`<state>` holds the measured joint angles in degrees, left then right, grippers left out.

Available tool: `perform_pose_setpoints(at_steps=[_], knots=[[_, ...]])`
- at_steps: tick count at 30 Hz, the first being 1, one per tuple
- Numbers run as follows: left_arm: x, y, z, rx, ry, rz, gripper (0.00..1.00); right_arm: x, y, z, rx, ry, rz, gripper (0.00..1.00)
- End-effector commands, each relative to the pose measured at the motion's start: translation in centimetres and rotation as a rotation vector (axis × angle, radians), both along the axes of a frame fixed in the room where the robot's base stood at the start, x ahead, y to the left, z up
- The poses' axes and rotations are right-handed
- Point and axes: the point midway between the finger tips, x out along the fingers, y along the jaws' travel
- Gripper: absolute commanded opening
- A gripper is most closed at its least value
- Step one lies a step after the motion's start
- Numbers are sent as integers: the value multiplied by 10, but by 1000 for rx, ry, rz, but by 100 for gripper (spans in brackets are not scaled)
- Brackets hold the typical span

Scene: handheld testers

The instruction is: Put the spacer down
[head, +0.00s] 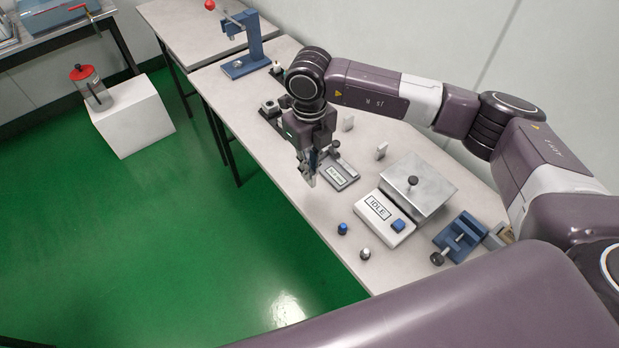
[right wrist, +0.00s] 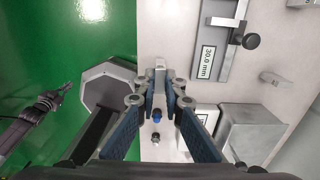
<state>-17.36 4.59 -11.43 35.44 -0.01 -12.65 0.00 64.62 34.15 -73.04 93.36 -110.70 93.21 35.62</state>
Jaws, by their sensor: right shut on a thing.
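My right gripper (head: 309,178) hangs over the left edge area of the long table, beside the measuring gauge. In the right wrist view my right gripper (right wrist: 160,88) is shut on a small pale grey piece, which I take as the spacer (right wrist: 160,66), at the fingertips. The spacer looks small in the head view (head: 312,181), and I cannot tell whether it touches the table. The gauge (head: 350,180) lies just right of the gripper; its display reads 30.0 mm in the right wrist view (right wrist: 207,62). A dark jaw-like end (right wrist: 48,102), probably my left gripper, shows at the left there.
A white IDLE box (head: 384,210) with a blue button and grey plate stands nearer. A blue-capped piece (head: 343,229) and a pale-capped piece (head: 365,254) stand near the front edge. A blue vise (head: 458,238) is at right.

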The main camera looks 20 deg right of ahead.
Motion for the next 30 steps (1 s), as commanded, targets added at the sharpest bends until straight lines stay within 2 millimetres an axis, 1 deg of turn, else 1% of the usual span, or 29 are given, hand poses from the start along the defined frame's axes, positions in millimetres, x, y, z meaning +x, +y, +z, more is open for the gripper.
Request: perform_pose_setpoints(at_steps=[2, 8, 12, 15, 23, 26, 27, 30], knots=[[0, 0, 3, 0, 0, 0, 0, 0, 0, -9, -1, 2, 1, 0], [1, 0, 4, 0, -1, 0, 0, 0, 1, -23, 0, 2, 0, 0], [2, 0, 9, 0, -3, 0, 0, -1, 1, -44, 0, 3, 0, 0], [3, 0, 10, 0, -3, 0, 0, 0, 0, -56, 0, 0, 0, 0], [4, 0, 9, 0, -6, -1, 0, 0, 0, -58, 0, -1, 1, 0], [4, 0, 5, 0, -6, -1, 0, 0, 0, -62, 0, -1, 1, 0], [4, 0, 5, 0, -6, -1, 0, 0, 0, -62, 0, -1, 1, 10], [4, 0, 7, 0, -6, -1, 0, 0, 0, -61, 0, -1, 1, 21]])
